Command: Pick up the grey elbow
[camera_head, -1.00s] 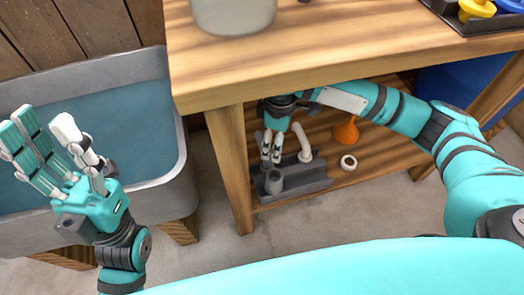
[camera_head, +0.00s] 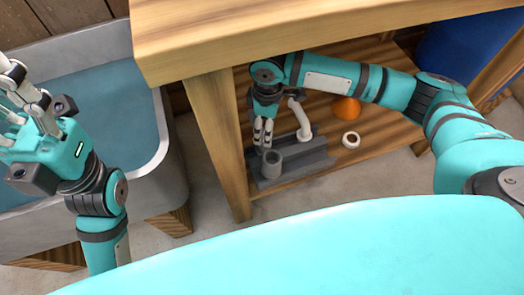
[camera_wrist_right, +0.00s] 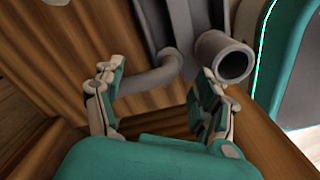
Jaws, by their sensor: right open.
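The grey elbow (camera_wrist_right: 150,80) is a curved pipe in the right wrist view. It stands out from the dark grey rack, and its bend lies between the spread fingers. My right gripper (camera_wrist_right: 157,88) is open around it, with gaps visible on both sides. In the head view my right gripper (camera_head: 262,135) points down at the left end of the rack (camera_head: 305,162) under the table, and it hides the elbow there. My left gripper (camera_head: 18,100) is raised at the left edge, empty, with its fingers spread and partly cut off.
A short grey tube (camera_head: 272,164) and a white curved pipe (camera_head: 300,120) stand on the rack. A white ring (camera_head: 350,140) and an orange cone (camera_head: 346,108) are on the lower shelf. A table leg (camera_head: 219,140) stands left of my right gripper. A water trough (camera_head: 110,95) is left.

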